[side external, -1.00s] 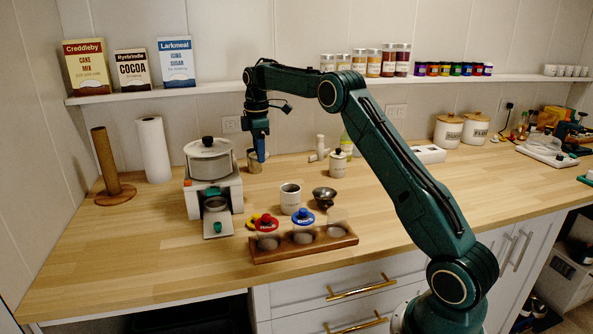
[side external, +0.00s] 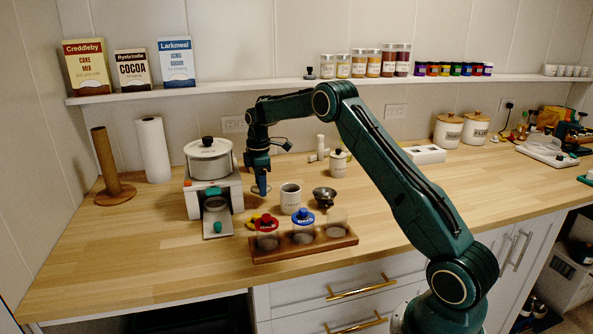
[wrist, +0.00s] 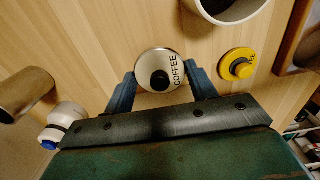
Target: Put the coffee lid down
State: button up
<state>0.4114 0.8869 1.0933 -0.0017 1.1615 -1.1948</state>
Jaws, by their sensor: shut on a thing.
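My gripper (wrist: 163,85) is shut on the coffee lid (wrist: 145,72), a round pale disc with a black knob and the word COFFEE on its face. A finger stands on each side of the lid. In the side view my gripper (side external: 261,188) points down, left of an open white canister (side external: 290,200) with dark writing. The canister's rim also shows at the top of the wrist view (wrist: 228,14). The lid is over bare wooden counter, apart from the canister. I cannot tell whether it touches the counter.
A yellow lid (wrist: 238,65) lies nearby. A white machine (side external: 211,192) stands close on the left. A lidded canister (side external: 338,164) is behind.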

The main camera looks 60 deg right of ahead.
jog(key=shift+f, duration=1.75)
jog(key=shift+f, duration=0.15)
jog(key=o, duration=1)
jog(key=shift+c, duration=0.2)
jog(key=shift+r, duration=0.2)
notch_tip(320, 180, up, 12)
jog(key=shift+f, duration=0.15)
